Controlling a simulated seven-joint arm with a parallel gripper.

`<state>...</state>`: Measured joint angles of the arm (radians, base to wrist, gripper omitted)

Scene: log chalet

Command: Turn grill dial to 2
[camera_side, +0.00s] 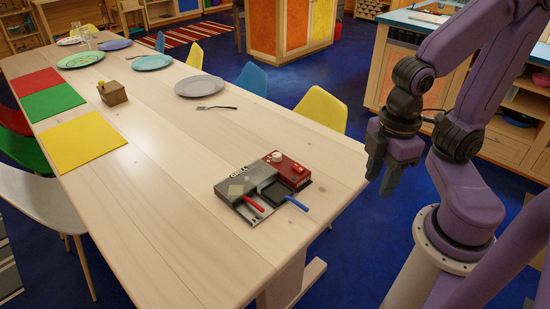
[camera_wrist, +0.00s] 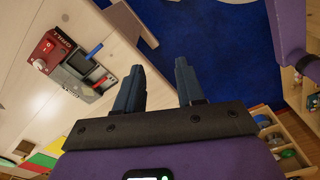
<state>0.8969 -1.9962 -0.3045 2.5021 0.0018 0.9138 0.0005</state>
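The grill (camera_side: 262,188) sits near the right end of the long wooden table, with a grey body, a red control panel and the lettering "GRILL". Its white dial (camera_side: 277,156) is on the red panel beside a red switch (camera_side: 298,168). The dial setting is too small to read. The grill also shows at the upper left of the wrist view (camera_wrist: 75,66), with its dial (camera_wrist: 40,65) at its left. My gripper (camera_side: 381,178) is open and empty. It is off the table's right edge, apart from the grill.
A red-handled (camera_side: 253,203) and a blue-handled (camera_side: 297,203) tool lie at the grill. The wooden table (camera_side: 185,230) also bears mats, plates (camera_side: 200,86), a fork and a small wooden box (camera_side: 112,93). Blue and yellow chairs (camera_side: 321,108) stand along its far side. Tabletop around the grill is clear.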

